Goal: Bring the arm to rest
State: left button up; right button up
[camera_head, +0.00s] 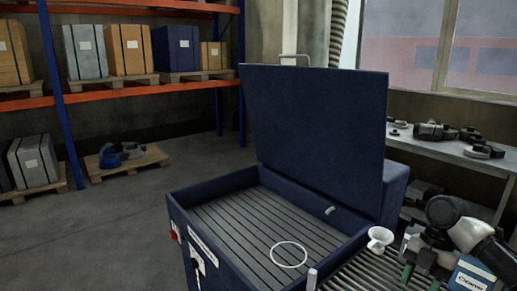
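My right arm comes in at the right edge, with a dark rounded joint and light grey links. Its gripper (421,278) points down, with two green-tipped fingers apart and nothing visible between them. It is beside a container labelled "Cleaner" (472,276) and over or near a ribbed surface (365,272); I cannot tell its height. My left gripper and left arm are not in view.
A blue box-like machine (183,219) stands in front with its lid (315,130) raised. A white ring (289,254) lies on its slatted floor. A white funnel (380,238) is at its right. A parts bench (470,158) stands behind; shelves (110,83) are left.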

jog(key=s+a+f+m+t, duration=0.1)
jog(key=s+a+f+m, duration=0.35)
jog(key=a+f, duration=0.4)
jog(key=s+a+f+m+t, duration=0.1)
jog(key=s+a+f+m, duration=0.2)
jog(key=s+a+f, duration=0.5)
jog(key=s+d+m+t+h, duration=0.3)
jog(key=s+m+t, duration=0.1)
jog(key=s+m, duration=1.1)
jog(key=s+f+b+x, duration=0.1)
jog(key=s+b+x, duration=0.2)
jog(key=x, duration=1.1)
jog(key=s+f+b+x, duration=0.1)
jog(key=s+b+x, duration=0.15)
jog(key=x, duration=1.15)
pick_arm(q)
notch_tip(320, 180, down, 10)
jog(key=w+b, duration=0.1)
jog(key=b, duration=0.3)
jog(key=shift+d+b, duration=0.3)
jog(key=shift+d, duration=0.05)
pick_arm(e)
jog(key=s+d+f+g, duration=0.1)
jog(key=s+f, duration=0.7)
jog(key=f, duration=0.3)
jog(key=s+d+f+g, duration=0.1)
jog(key=s+d+f, duration=0.1)
jog(key=s+f, duration=0.7)
notch_tip(320, 180, down, 4)
jog(key=shift+s+r, duration=0.2)
